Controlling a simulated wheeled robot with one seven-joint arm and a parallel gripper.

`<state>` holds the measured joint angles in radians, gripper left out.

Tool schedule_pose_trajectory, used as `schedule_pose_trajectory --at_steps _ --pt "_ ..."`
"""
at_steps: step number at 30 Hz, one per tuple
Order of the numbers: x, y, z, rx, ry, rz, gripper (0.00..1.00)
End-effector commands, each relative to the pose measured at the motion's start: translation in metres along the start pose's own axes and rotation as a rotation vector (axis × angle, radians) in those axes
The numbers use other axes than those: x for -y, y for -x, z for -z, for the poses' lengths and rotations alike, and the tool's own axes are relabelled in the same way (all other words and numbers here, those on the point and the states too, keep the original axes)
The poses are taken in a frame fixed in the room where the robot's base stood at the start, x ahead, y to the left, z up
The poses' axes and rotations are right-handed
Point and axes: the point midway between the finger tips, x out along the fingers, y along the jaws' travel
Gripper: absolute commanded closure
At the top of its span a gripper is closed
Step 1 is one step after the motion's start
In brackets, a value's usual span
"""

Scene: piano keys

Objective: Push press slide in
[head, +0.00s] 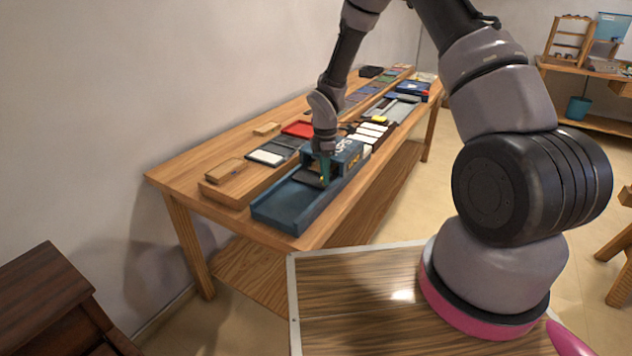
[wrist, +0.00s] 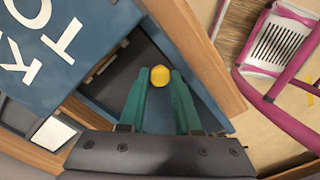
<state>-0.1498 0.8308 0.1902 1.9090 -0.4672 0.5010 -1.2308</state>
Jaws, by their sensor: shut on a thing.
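The blue press (head: 345,153), with white letters on its top, stands on the near end of the long table. Its letters also show in the wrist view (wrist: 50,40). An open blue tray (head: 285,207) extends from the press toward the near end. The dark slide (head: 307,178) lies in this tray beside the press housing. My gripper (head: 325,180) points down at the slide. In the wrist view its green fingers (wrist: 160,85) are shut on a round yellow knob (wrist: 160,76). The knob's base is hidden between the fingers.
The wooden table (head: 175,175) carries a red tray (head: 298,129), white key blocks (head: 370,132) and a small wooden block (head: 225,170) near the press. Other items line the table farther back. In the wrist view, a pink-framed object (wrist: 275,50) is at the right.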

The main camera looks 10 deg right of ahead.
Motion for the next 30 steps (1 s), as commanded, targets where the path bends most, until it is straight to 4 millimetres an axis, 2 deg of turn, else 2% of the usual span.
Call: schedule_pose_trajectory --at_steps 6,17,18,20,21,30 --pt "-0.0105 0.0001 -0.0103 0.000 -0.001 -0.001 1.00" --pt "-0.0135 0.0006 -0.0133 0.002 -0.001 -0.005 1.00" --pt "-0.0136 0.0006 -0.0136 0.002 -0.001 -0.006 0.65" --pt "-0.0135 0.0006 -0.0137 0.002 -0.002 -0.005 0.42" --pt "-0.0132 0.0006 -0.0133 0.002 -0.001 -0.005 0.38" --pt "-0.0118 0.0013 -0.0113 0.000 0.000 -0.002 0.38"
